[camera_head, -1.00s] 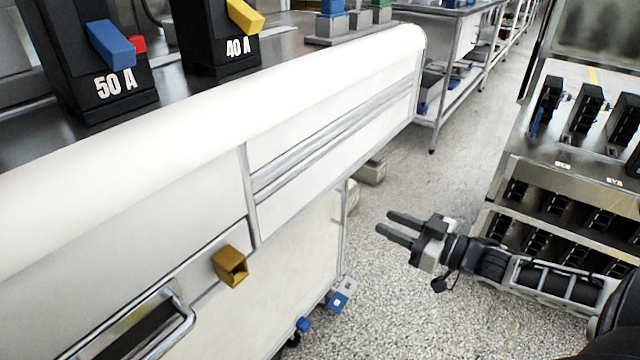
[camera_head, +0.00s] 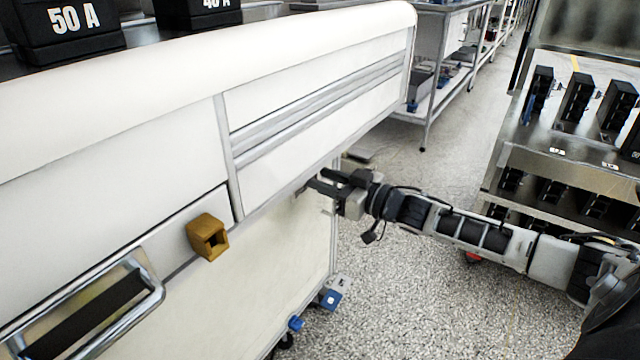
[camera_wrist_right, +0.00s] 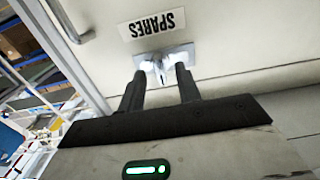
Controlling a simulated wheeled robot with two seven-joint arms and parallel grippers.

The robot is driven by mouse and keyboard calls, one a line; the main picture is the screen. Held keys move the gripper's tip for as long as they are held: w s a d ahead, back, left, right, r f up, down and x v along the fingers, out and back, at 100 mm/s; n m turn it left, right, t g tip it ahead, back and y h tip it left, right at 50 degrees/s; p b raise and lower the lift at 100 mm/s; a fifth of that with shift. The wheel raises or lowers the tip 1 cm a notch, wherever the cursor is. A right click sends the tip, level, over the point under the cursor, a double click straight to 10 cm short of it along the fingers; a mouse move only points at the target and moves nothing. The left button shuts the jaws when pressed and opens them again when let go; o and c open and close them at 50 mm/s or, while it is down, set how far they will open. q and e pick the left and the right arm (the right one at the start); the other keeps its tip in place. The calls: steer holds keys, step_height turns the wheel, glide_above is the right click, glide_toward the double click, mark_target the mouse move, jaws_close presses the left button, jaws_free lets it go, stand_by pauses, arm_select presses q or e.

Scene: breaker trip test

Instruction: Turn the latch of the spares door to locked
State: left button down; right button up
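The spares door (camera_wrist_right: 235,45) fills much of the right wrist view as a pale panel. Its label, SPARES (camera_wrist_right: 152,24), appears upside down there. The latch (camera_wrist_right: 160,66) is a small shiny metal piece on a plate just below the label. My right gripper (camera_wrist_right: 160,80) is open, with its two dark fingertips on either side of the latch. I cannot tell whether they touch it. In the head view my right gripper (camera_head: 318,182) reaches the white cabinet's side, and the latch is too small to make out. My left gripper is not in view.
The white cabinet (camera_head: 280,235) carries a brass-coloured hollow block (camera_head: 208,237) and a metal handle (camera_head: 150,290) on its front. Black breaker blocks (camera_head: 70,25) stand on top. A rack (camera_head: 520,150) with black devices stands at the right. Speckled floor lies between.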

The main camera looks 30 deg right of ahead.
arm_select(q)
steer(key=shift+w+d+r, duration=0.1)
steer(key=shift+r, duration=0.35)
arm_select(e)
steer(key=shift+x, duration=0.85)
jaws_close()
